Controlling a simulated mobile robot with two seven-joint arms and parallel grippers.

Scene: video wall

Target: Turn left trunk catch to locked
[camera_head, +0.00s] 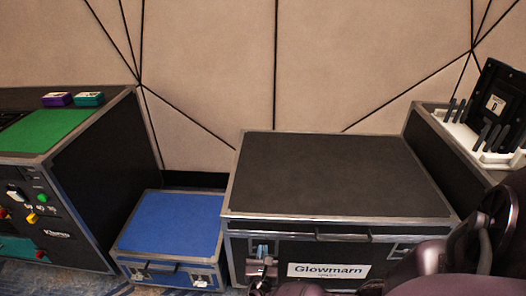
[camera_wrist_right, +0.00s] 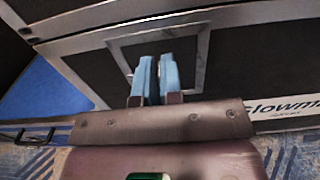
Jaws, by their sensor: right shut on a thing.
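The black trunk (camera_head: 335,175) with metal edges and a white "Glowmarn" label stands in the middle of the head view. Its left catch, set in a metal-framed plate (camera_wrist_right: 203,45) on the front face, is in the middle of the wrist view. My right gripper (camera_head: 262,252) reaches this catch from the front, left of the label. Its two blue fingertips (camera_wrist_right: 155,75) are close together, shut on the narrow catch piece. The fingers hide most of that piece, so I cannot tell its exact angle. My left gripper is not in view.
A low blue-topped case (camera_head: 172,222) stands just left of the trunk. A black case with a green top (camera_head: 48,130) is farther left. At the right, a case carries a white rack (camera_head: 470,140) with dark tools. The trunk's top is clear.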

